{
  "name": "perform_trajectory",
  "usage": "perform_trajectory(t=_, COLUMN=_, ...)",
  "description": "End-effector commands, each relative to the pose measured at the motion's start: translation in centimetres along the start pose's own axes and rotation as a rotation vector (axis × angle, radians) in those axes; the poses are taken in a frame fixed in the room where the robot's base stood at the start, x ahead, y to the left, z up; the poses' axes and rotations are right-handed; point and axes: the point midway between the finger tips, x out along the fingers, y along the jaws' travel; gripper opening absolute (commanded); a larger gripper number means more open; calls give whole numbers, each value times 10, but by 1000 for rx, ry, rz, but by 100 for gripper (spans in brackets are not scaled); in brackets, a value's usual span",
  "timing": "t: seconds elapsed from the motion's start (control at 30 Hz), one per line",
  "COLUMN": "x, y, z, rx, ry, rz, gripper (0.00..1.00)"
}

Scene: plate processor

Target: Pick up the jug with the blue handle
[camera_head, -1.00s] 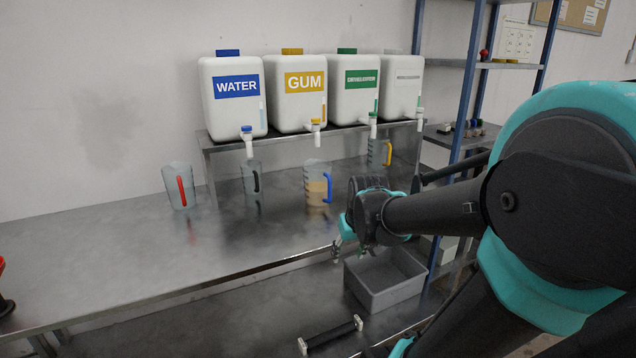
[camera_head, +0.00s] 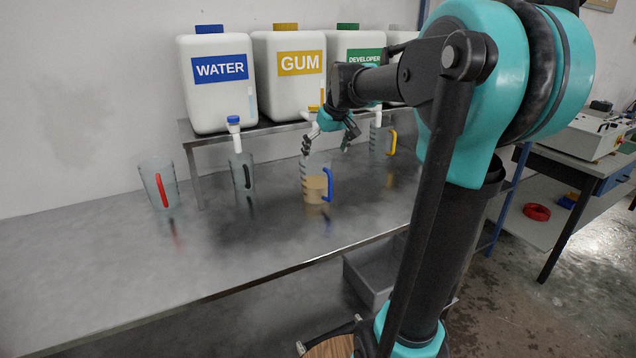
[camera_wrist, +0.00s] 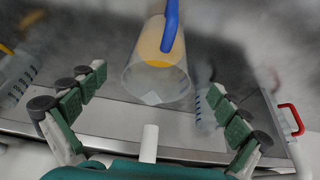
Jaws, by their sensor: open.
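The jug with the blue handle (camera_head: 314,180) stands upright on the metal table, with tan liquid in its lower part. Its blue handle (camera_head: 327,184) faces right in the head view. My gripper (camera_head: 326,146) is open and empty just above the jug's rim, its fingers pointing down. In the wrist view the jug (camera_wrist: 157,70) lies between and beyond my open fingers (camera_wrist: 153,116), with its blue handle (camera_wrist: 171,25) at the top. I see no finger touching the jug.
Jugs with a red handle (camera_head: 159,184), a black handle (camera_head: 241,172) and a yellow handle (camera_head: 381,137) stand nearby. Containers labelled WATER (camera_head: 217,83) and GUM (camera_head: 288,72) sit on a raised shelf behind. A grey bin (camera_head: 372,276) is below the table. The table's front left is clear.

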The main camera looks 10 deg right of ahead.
Motion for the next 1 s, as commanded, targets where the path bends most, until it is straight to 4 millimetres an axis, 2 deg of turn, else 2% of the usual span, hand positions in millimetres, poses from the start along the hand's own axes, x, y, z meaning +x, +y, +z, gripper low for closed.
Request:
perform_trajectory(t=0.1, x=24, y=0, z=0, rx=0, ry=0, rz=0, gripper=100)
perform_trajectory(t=0.3, x=53, y=0, z=0, rx=0, ry=0, rz=0, gripper=100)
perform_trajectory(t=0.53, x=67, y=-1, z=0, rx=-1, ry=0, rz=0, gripper=100)
perform_trajectory(t=0.8, x=104, y=-2, z=0, rx=0, ry=0, rz=0, gripper=100)
perform_trajectory(t=1.0, x=112, y=-2, z=0, rx=1, ry=0, rz=0, gripper=100)
